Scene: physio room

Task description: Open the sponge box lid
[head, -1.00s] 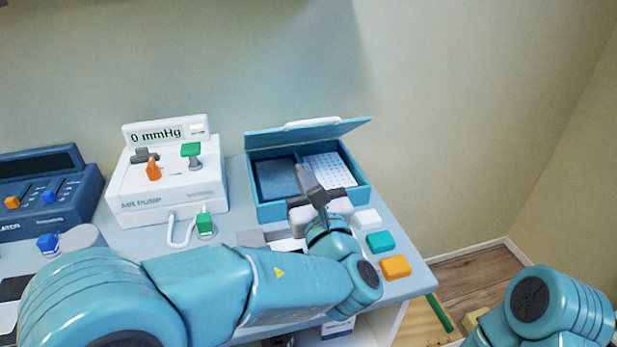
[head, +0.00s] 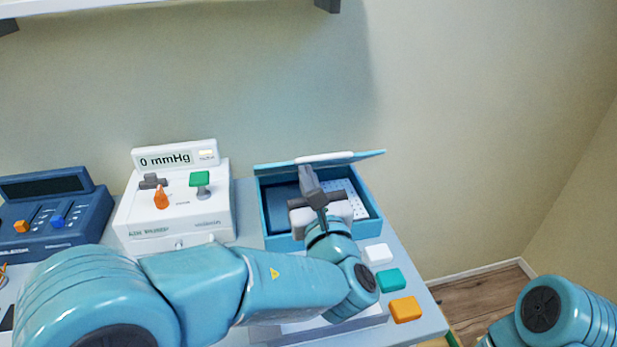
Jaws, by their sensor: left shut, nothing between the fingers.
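The blue sponge box (head: 375,222) stands at the back right of the table. Its lid (head: 280,168) is raised and tilted up at the back, with a white handle strip (head: 324,158) along its edge. The inside shows a dark blue compartment and a white dotted one. My left gripper (head: 306,174) is shut and empty, with its fingertips over the box just below the lid's edge; I cannot tell whether they touch the lid. The gripper hides part of the box's inside and front. Of my right arm only a link shows at the lower right; its gripper is out of view.
A white pump unit (head: 150,220) reading 0 mmHg stands left of the box. A dark blue control unit (head: 40,187) is farther left. White (head: 378,254), teal (head: 390,280) and orange (head: 405,309) blocks lie along the table's right side. A shelf (head: 180,8) hangs above.

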